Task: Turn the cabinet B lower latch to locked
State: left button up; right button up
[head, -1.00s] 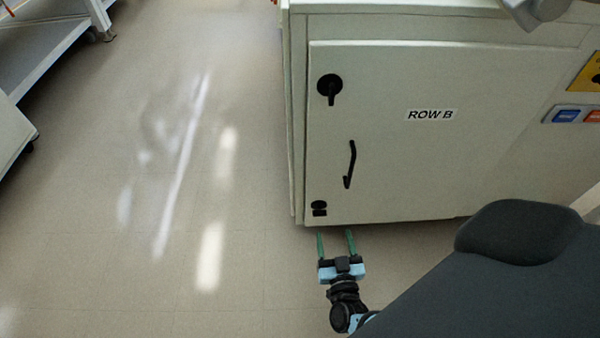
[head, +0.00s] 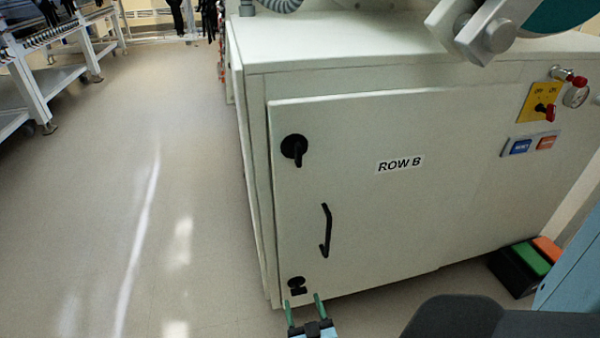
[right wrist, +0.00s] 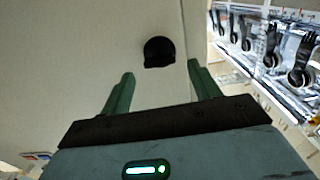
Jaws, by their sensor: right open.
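The cabinet door (head: 390,210) is pale, shut, and labelled ROW B. Its lower latch (head: 296,284) is a small black knob near the bottom left corner, and its handle looks turned sideways. In the right wrist view the black latch (right wrist: 159,51) shows ahead of the fingers, between and beyond them. My right gripper (head: 304,303) is open and empty, with green fingertips just below the latch in the head view. I cannot tell whether they touch the door. An upper black latch (head: 294,148) points down. My left gripper is not in view.
A black bar handle (head: 326,230) stands out from the door between the latches. A yellow switch panel (head: 540,102) is at the right. Black, green and orange pedals (head: 530,262) sit on the floor. Clear floor (head: 160,220) lies left of the cabinet; white racks (head: 40,90) stand beyond.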

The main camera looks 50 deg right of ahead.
jog(key=shift+x, duration=1.35)
jog(key=shift+c, duration=0.4)
jog(key=c, duration=0.9)
jog(key=shift+b, duration=0.3)
